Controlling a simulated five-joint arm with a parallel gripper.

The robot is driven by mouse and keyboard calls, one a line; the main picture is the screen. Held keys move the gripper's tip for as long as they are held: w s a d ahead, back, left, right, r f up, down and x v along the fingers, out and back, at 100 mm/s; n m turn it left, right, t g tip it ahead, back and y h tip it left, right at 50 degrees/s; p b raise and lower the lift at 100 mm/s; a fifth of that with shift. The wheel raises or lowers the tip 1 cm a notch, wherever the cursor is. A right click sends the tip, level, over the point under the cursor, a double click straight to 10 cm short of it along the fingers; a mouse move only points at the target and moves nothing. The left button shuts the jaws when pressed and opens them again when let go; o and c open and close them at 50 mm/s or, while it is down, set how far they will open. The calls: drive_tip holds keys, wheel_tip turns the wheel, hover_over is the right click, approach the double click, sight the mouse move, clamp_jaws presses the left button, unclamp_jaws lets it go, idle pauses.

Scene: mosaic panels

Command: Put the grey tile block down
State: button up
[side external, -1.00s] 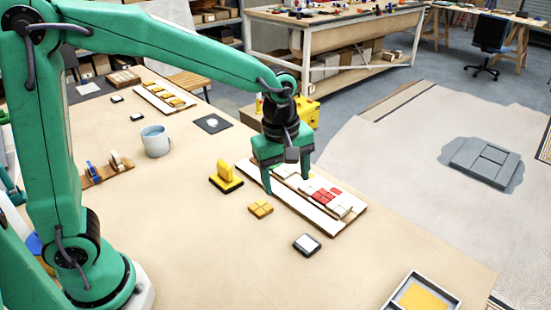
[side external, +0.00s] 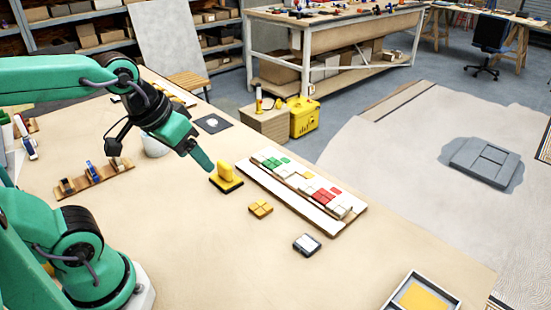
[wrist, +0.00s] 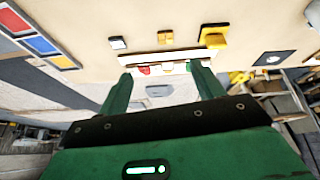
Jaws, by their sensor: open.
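My gripper (side external: 203,161) is raised above the table, left of the yellow handled block. In the wrist view its two fingers (wrist: 160,72) are wide apart, with nothing held between them. The wooden board (side external: 318,216) carries a row of green, white, yellow and red tile blocks. A pale, white-to-grey tile block (side external: 344,206) sits at the board's near end, apart from my gripper. I cannot tell for sure whether it is the grey one. In the wrist view, the board (wrist: 152,54) shows partly behind the fingers.
A yellow handled block (side external: 226,176), a yellow tile block (side external: 260,209) and a dark-edged pale block (side external: 307,244) stand near the board. A framed tray (side external: 423,293) is at the front right. A wooden rack (side external: 96,182) and a partly hidden mug (side external: 154,146) stand left.

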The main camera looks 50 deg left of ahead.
drive_tip(key=shift+s+a+f+m, duration=0.15)
drive_tip(key=shift+s+a+m, duration=0.2)
drive_tip(key=shift+s+m, duration=0.4)
